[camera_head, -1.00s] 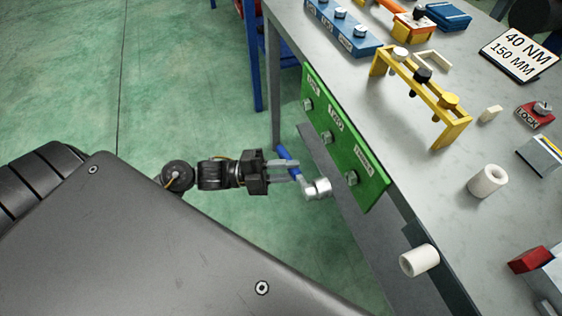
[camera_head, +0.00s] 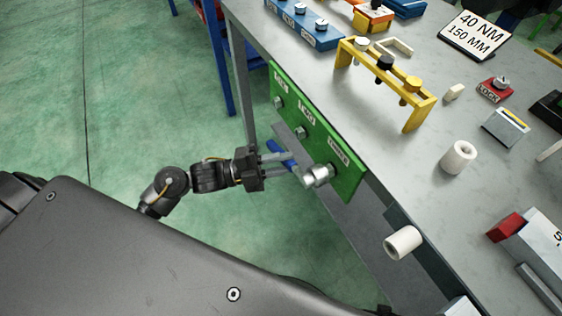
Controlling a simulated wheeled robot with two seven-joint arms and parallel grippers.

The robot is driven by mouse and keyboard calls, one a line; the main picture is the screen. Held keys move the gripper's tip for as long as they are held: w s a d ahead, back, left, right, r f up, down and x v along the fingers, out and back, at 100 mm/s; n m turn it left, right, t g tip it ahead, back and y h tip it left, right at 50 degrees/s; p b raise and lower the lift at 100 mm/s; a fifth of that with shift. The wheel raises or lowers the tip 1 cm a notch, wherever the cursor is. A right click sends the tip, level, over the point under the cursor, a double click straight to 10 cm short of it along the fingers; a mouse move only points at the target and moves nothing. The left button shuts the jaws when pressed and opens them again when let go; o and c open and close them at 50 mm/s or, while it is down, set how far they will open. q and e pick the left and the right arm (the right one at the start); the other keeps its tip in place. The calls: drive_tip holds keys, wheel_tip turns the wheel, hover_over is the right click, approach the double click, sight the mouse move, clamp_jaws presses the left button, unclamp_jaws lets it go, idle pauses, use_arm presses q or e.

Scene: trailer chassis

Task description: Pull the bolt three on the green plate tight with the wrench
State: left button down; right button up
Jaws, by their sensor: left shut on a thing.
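The green plate (camera_head: 350,182) hangs upright along the near side of the table and carries three labelled bolts in a row. Bolt one (camera_head: 279,103) and bolt two (camera_head: 301,132) show clearly. The third bolt, by the label at the plate's right end, is mostly hidden behind the wrench's silver socket head (camera_head: 318,177). I cannot tell whether the socket is seated on it or just in front. My left gripper (camera_head: 284,157) is shut on the wrench, whose blue handle (camera_head: 279,149) shows behind the fingers. My right gripper is not in view.
On the grey table (camera_head: 430,170) stand a yellow rack (camera_head: 419,112), a blue block with bolts (camera_head: 318,36), a white roll (camera_head: 458,157) and a "40 NM 150 MM" sign (camera_head: 475,37). Another white cylinder (camera_head: 403,243) sits at the table's near edge. Green floor lies free at left.

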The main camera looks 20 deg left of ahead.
use_arm(q)
drive_tip(key=shift+w+d, duration=0.5)
drive_tip(key=shift+w, duration=0.1)
idle(1.6)
drive_tip(key=c, duration=1.8)
unclamp_jaws()
drive_tip(key=shift+c, duration=0.2)
clamp_jaws()
